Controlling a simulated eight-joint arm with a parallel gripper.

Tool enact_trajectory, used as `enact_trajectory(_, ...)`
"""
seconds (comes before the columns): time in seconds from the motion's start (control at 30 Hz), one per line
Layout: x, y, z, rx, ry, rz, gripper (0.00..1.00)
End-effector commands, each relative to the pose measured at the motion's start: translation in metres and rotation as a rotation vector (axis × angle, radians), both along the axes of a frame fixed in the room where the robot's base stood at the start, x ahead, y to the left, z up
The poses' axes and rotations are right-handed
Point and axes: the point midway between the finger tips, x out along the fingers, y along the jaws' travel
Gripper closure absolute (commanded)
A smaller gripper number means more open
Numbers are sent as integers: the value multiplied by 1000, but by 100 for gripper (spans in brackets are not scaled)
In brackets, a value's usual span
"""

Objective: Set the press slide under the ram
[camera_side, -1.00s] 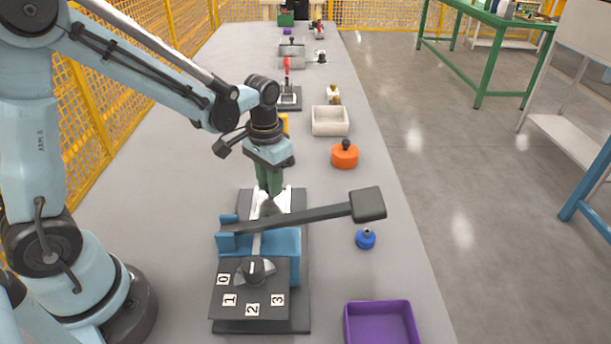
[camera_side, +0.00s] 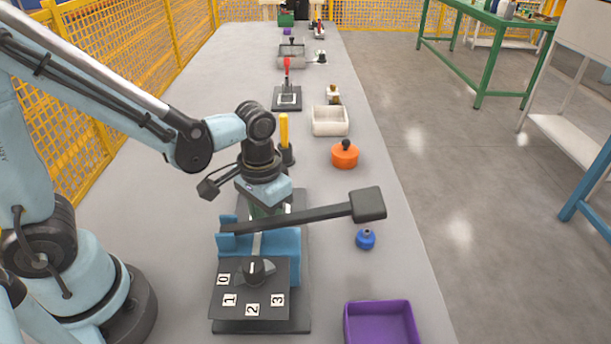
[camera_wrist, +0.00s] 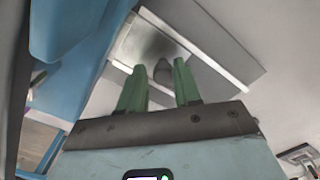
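The press stands in the lower middle of the side view: a blue frame (camera_side: 285,243), a dark lever (camera_side: 300,215) with a block-like grip at right, and a dial plate numbered 0 to 3. The light metal slide (camera_wrist: 210,45) with a dark knob (camera_wrist: 163,73) shows in the wrist view. In the side view the slide is mostly hidden behind the lever and my gripper (camera_side: 263,211). My gripper's two green fingers (camera_wrist: 160,75) point at the slide, one on each side of the knob in the wrist view. Whether they touch the knob is unclear. The ram is not clearly visible.
A purple tray (camera_side: 348,325) and a blue knobbed piece (camera_side: 365,239) lie right of the press. An orange knobbed piece (camera_side: 345,156), a cream bin (camera_side: 330,132) and a yellow-handled post (camera_side: 284,130) stand beyond. The table's right strip is mostly clear.

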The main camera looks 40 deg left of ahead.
Motion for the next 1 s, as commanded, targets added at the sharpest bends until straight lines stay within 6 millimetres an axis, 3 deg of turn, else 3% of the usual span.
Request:
enact_trajectory(0.03, -2, -1, 0, -3, 5, -3, 63)
enact_trajectory(0.13, -1, -1, 0, -2, 3, -2, 50)
enact_trajectory(0.53, 0, 0, 5, 1, -1, 0, 50)
enact_trajectory(1.0, 0, 0, 63, 0, 0, 0, 50)
